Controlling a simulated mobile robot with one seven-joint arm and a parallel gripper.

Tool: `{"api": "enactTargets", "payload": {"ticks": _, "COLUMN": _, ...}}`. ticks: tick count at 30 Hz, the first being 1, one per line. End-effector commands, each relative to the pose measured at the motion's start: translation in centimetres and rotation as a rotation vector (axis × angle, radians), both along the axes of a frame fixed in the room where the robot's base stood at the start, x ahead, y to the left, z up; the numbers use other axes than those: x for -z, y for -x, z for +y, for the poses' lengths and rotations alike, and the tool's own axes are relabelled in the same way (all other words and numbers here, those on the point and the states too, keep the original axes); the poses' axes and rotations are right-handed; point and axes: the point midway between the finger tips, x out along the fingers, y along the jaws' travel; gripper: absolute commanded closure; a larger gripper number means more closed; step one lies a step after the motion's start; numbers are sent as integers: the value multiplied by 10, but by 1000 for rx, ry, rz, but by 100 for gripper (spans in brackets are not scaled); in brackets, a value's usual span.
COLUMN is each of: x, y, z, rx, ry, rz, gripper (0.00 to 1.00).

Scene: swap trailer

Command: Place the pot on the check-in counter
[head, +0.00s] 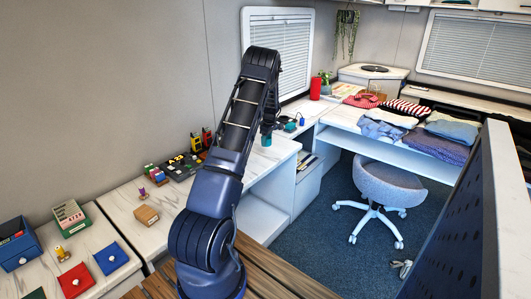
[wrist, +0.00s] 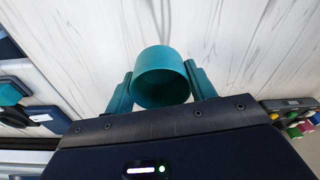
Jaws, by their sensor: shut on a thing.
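The pot is a plain teal cylinder (wrist: 160,76) in the wrist view, between the two teal fingers of my gripper (wrist: 159,86), which is shut on it. A pale, streaked counter surface (wrist: 235,50) lies behind the pot; I cannot tell whether the pot touches it. In the head view my arm reaches over a white marbled counter (head: 264,165) along the left wall. A small teal patch (head: 266,140) shows at the arm's far end; I cannot tell whether it is the pot or a finger. No label shows which counter is the check-in counter.
A dark tray of colourful pieces (head: 180,166) and a small cardboard box (head: 146,215) lie on the left counters. Teal and dark items (head: 288,124) and a red cylinder (head: 315,88) stand farther back. Folded clothes (head: 435,145) cover the right desk. A grey chair (head: 390,187) stands before it.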

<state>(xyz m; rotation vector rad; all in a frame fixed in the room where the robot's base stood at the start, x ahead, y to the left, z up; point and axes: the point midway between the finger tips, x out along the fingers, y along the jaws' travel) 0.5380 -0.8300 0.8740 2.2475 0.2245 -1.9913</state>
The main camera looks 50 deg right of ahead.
Motion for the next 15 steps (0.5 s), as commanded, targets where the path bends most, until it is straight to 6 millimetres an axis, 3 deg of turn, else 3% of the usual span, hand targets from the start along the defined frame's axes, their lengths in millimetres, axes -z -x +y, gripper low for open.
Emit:
{"api": "enactTargets", "payload": {"ticks": 3, "x": 21, "y": 0, "z": 0, "rx": 0, "ry": -1, "rz": 0, "gripper": 67}}
{"api": "enactTargets", "payload": {"ticks": 15, "x": 52, "y": 0, "z": 0, "rx": 0, "ry": -1, "rz": 1, "gripper": 67}}
